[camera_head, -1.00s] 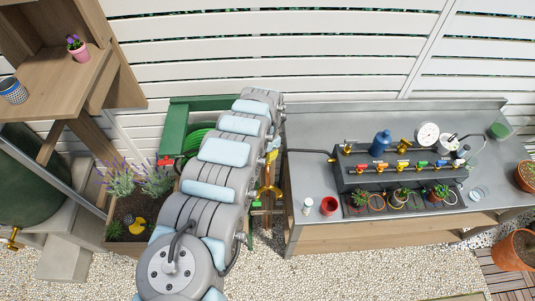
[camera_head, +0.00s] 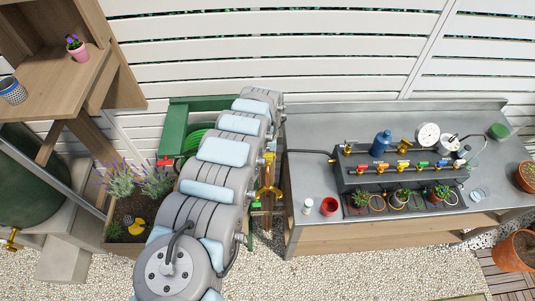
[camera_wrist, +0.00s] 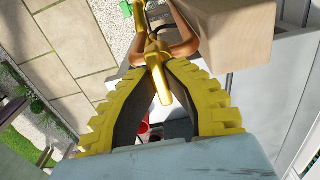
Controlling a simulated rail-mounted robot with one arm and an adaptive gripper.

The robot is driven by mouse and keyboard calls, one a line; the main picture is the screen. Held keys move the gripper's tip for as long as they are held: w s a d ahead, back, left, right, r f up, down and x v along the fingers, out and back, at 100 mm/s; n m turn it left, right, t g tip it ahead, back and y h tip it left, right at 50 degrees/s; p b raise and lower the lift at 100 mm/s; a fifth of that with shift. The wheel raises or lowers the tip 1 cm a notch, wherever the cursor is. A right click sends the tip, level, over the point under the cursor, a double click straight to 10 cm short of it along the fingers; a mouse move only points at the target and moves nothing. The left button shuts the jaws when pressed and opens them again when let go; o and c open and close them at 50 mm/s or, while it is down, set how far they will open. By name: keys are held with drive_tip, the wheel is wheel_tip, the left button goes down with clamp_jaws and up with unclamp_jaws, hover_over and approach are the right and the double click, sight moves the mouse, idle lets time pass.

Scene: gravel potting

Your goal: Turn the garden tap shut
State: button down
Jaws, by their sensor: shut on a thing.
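The brass garden tap (camera_head: 266,188) shows in the head view just right of my arm, on a post between the arm and the metal bench. In the wrist view its brass lever (camera_wrist: 159,82) lies between the two yellow ribbed fingers of my gripper (camera_wrist: 164,68). The fingers close in on the lever from both sides near their tips. A copper pipe (camera_wrist: 186,46) curves beside the lever. In the head view my arm hides most of my gripper. The inside of the tap and any water flow cannot be made out.
A wooden post (camera_wrist: 228,22) stands close to the tap in the wrist view. Right of it is the metal bench (camera_head: 310,125) with a manifold of coloured valves (camera_head: 400,178). A green hose reel (camera_head: 175,130) and a lavender planter (camera_head: 122,245) stand left of my arm.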

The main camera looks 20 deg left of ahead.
drive_tip(key=c, duration=1.1)
unclamp_jaws()
drive_tip(key=shift+a+r, duration=0.1)
drive_tip(key=shift+r, duration=1.3)
wheel_tip(320, 180, up, 9)
